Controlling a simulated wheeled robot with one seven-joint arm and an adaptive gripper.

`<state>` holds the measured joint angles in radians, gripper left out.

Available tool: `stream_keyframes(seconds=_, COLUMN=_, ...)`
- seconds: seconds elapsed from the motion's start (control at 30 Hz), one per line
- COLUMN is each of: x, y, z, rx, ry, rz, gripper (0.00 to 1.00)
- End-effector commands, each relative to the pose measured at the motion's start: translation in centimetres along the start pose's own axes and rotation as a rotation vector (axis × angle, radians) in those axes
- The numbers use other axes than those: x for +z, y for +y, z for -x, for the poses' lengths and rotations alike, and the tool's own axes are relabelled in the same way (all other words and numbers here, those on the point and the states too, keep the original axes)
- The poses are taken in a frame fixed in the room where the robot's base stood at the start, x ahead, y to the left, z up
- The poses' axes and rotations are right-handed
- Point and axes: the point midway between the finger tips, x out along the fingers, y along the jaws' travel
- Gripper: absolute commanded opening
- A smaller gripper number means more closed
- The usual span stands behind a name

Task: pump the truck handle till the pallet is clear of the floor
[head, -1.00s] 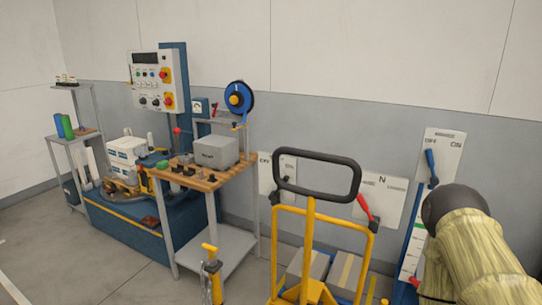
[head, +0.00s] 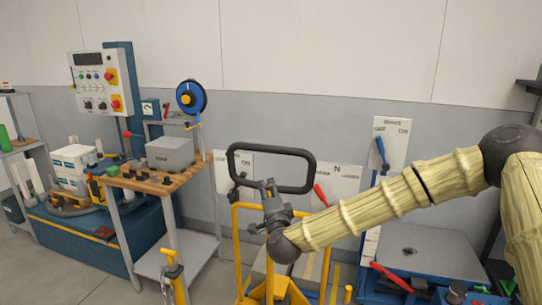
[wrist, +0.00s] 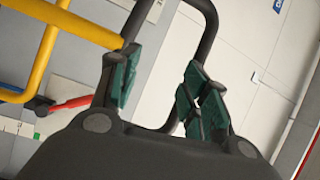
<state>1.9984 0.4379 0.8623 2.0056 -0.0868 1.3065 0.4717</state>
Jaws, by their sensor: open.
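The truck handle is a black rounded loop (head: 272,149) above a yellow frame (head: 237,235) in the head view. The yellow frame also shows in the wrist view (wrist: 85,22). A box (head: 270,268) shows behind the frame. The pallet and its gap to the floor are hidden.
A red lever (head: 320,195) on a wall plate is just right of the handle. A blue lever (head: 381,152) is further right. A yellow post (head: 173,272) stands front left. A workbench (head: 165,180) is at left. A grey plate (head: 415,250) lies at right.

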Motion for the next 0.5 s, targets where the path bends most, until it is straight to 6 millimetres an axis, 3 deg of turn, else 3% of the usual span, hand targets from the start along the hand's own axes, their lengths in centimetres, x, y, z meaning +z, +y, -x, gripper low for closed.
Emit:
stream_keyframes(seconds=0.03, x=-1.1, y=-2.2, z=-0.8, rx=-0.036, ry=0.032, rz=-0.034, gripper=0.46)
stream_keyframes(seconds=0.1, x=-2.3, y=-4.6, z=-1.6, rx=-0.075, ry=0.065, rz=-0.069, gripper=0.46)
stream_keyframes(seconds=0.2, x=-3.3, y=-6.4, z=-2.2, rx=-0.105, ry=0.092, rz=-0.099, gripper=0.46)
stream_keyframes(seconds=0.5, x=-3.8, y=-7.4, z=-5.0, rx=-0.114, ry=0.100, rz=-0.107, gripper=0.46)
